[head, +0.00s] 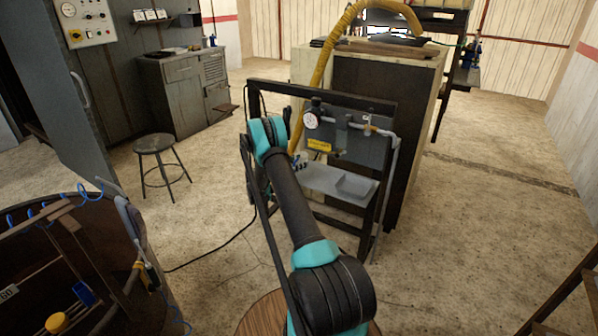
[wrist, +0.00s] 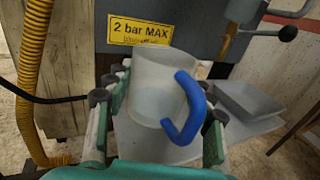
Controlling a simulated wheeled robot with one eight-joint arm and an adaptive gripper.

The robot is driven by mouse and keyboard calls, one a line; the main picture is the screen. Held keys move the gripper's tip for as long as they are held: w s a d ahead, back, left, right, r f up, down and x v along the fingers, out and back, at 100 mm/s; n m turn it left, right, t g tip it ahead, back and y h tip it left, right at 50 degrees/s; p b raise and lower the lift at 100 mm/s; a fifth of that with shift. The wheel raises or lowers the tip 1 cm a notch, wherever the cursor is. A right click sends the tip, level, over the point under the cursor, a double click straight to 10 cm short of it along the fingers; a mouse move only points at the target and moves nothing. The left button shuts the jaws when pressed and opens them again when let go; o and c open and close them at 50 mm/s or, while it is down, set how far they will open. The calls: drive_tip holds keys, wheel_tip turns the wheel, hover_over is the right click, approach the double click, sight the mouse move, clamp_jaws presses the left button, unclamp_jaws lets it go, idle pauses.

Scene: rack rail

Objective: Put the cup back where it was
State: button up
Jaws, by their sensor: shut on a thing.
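A pale cup with a blue handle (wrist: 163,72) is between the fingers of my gripper (wrist: 160,98) in the wrist view. The handle points right in that view, and the cup looks roughly upright. My gripper is shut on the cup. In the head view my gripper (head: 299,161) is mostly hidden behind my arm, at the left end of the grey shelf (head: 322,180); I cannot make out the cup there. The wrist view does not show clearly whether the cup's base touches the shelf.
A grey tray (head: 356,187) sits on the shelf's right part, also in the wrist view (wrist: 248,103). Behind is a panel with a gauge (head: 311,120), a yellow "2 bar MAX" label (wrist: 140,31) and a lever (wrist: 286,34). A yellow hose (wrist: 33,85) hangs at the left.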

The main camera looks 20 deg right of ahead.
drive_tip(key=shift+f, duration=2.25)
drive_tip(key=shift+f, duration=0.1)
drive_tip(key=o, duration=1.3)
